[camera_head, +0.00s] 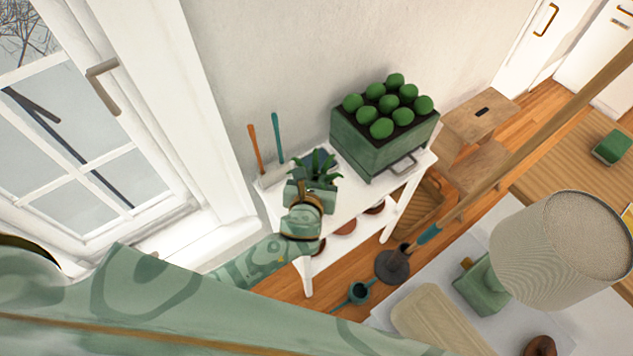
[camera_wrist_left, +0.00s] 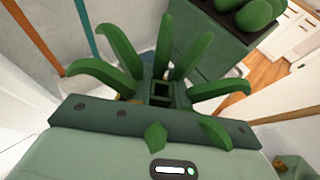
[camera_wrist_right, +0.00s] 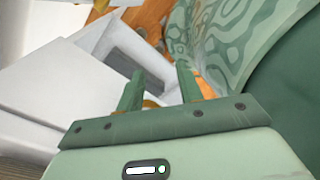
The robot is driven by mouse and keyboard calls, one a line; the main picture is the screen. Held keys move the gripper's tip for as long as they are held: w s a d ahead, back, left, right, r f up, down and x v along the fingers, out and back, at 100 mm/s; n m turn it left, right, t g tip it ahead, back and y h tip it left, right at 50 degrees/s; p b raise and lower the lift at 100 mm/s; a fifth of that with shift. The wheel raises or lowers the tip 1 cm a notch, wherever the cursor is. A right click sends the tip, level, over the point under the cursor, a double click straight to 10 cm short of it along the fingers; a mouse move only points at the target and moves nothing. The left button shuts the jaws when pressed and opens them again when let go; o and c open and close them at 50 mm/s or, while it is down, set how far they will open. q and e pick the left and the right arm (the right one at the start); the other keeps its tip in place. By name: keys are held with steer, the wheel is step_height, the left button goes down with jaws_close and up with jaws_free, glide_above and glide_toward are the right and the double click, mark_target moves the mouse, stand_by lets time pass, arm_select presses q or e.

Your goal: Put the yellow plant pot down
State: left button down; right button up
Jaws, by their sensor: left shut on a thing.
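My left gripper (camera_head: 314,188) is shut on the plant pot, over the left part of a white table (camera_head: 349,206). The plant's dark green pointed leaves (camera_head: 319,163) rise above the gripper. In the left wrist view the leaves (camera_wrist_left: 120,48) fan out around the gripper (camera_wrist_left: 160,92). The pot itself is almost wholly hidden by my gripper, so its yellow is not clear. I cannot tell whether its base touches the tabletop. My right gripper (camera_wrist_right: 158,92) shows only in its wrist view, open and empty, with its two fingers apart.
A green planter box (camera_head: 372,150) with several round green plants fills the table's right part. Orange-handled (camera_head: 255,147) and teal-handled (camera_head: 277,137) tools stand at its left end by the wall. Terracotta pots (camera_head: 343,226) sit below.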

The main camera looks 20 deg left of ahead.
arm_select(q)
step_height(320, 180, down, 2)
steer(key=shift+f+b, duration=0.2)
steer(key=shift+b, duration=0.15)
steer(key=shift+r, duration=0.1)
arm_select(e)
steer(key=shift+s+f, duration=0.1)
steer(key=shift+f, duration=0.5)
arm_select(q)
steer(key=c, duration=1.6)
jaws_free()
steer(key=shift+c, duration=0.2)
steer(key=o, duration=0.3)
steer(key=shift+o, duration=0.2)
